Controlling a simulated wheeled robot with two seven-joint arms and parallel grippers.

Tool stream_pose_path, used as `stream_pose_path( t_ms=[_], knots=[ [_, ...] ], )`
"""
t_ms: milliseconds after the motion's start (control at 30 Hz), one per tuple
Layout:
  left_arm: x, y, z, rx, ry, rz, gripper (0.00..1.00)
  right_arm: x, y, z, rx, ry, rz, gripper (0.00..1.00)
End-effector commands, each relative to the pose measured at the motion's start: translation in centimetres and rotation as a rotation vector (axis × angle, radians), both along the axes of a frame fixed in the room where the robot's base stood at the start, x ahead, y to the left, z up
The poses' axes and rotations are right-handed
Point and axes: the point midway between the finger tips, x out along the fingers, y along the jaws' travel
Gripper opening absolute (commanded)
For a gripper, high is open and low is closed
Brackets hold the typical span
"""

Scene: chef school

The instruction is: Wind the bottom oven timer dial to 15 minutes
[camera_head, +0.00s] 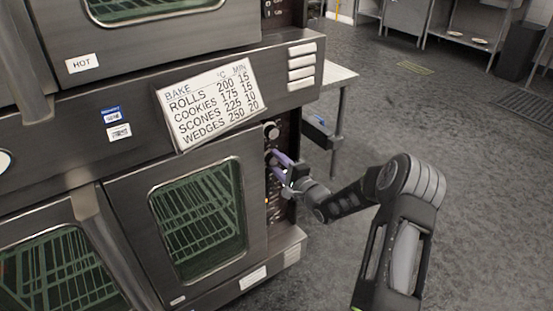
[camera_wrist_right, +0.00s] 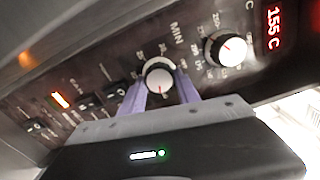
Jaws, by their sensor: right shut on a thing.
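The bottom oven (camera_head: 116,195) has a dark control panel on its right side. My right gripper (camera_head: 273,157) reaches this panel from the right, its purple fingers around a knob below the upper temperature knob (camera_head: 272,131). In the right wrist view the fingers are shut on the white timer dial (camera_wrist_right: 158,72), beside the label MIN. The dial's red mark points down in the picture, towards the gripper. Its lower rim is between the fingers, and the scale there is hidden. The temperature knob also shows in the wrist view (camera_wrist_right: 226,49). My left gripper is not in view.
A red display (camera_wrist_right: 273,28) reads 155 C. Several switches (camera_wrist_right: 90,102), one lit orange, line the panel. A bake card (camera_head: 212,103) with temperatures and minutes hangs above the oven door. A metal table (camera_head: 338,76) stands behind; grey floor is clear at right.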

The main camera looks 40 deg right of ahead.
Motion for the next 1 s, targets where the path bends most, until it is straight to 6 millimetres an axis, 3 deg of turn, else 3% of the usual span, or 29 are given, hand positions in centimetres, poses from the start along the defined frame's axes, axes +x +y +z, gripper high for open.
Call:
stream_pose_path(
  t_ms=[600, 1000],
  knots=[
    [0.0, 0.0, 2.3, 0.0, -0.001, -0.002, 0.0, -0.1, 0.0, -0.2, 0.54, -0.009, -0.002, 0.0],
    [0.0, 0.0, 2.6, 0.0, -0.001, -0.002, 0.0, 0.0, 0.1, -0.3, 0.671, -0.013, -0.001, 0.0]
  ],
)
